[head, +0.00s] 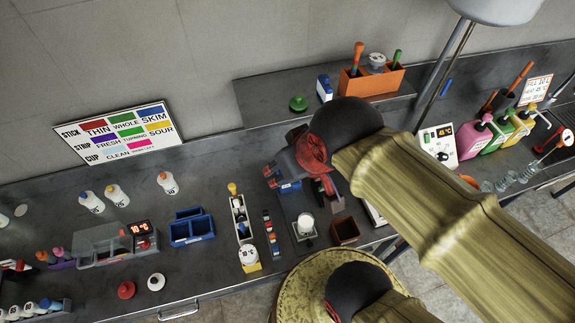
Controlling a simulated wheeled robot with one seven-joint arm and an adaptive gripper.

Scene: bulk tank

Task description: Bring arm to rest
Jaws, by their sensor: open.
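My arm reaches in from the right in the head view, in an olive sleeve with dark joints and a red band at the wrist. My gripper (322,189) is at the end of the wrist, pointing down over the middle of the dark bench (225,265). It is open, and I see nothing held in it. The wrist hides part of the fingers. Just below it are a small grey plate with a white round piece (305,225) and a brown open box (344,231); I cannot tell the height between.
A blue bin (192,232) and a white rack (240,218) stand left of my gripper. A raised shelf (262,100) behind holds an orange caddy (372,83). Pink, green and yellow jugs (472,137) stand at right.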

